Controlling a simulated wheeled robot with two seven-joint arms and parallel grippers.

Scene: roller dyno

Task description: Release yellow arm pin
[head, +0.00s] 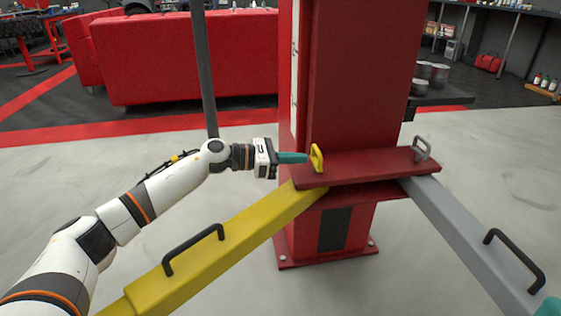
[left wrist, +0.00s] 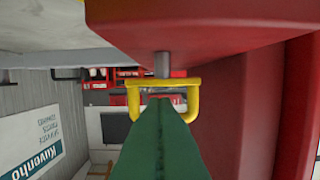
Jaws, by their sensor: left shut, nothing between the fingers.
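The yellow arm pin has a yellow loop handle (head: 316,157) standing on the red bracket (head: 365,168) at the yellow arm (head: 215,245). In the left wrist view the handle (left wrist: 133,105) joins a short grey shaft (left wrist: 162,64) that meets the red bracket. My left gripper (head: 305,158) is shut and empty, its teal fingers pointing at the handle from the left. In the left wrist view the fingers (left wrist: 160,105) overlap the loop and hide part of it; I cannot tell whether the tips pass into it. Of my right gripper only a teal piece (head: 549,307) shows.
The red column (head: 355,70) rises behind the bracket. A grey pin handle (head: 422,148) stands at the grey arm (head: 455,235). Black grab handles sit on the yellow arm (head: 193,248) and grey arm (head: 515,260). A dark post (head: 204,70) stands behind my left arm.

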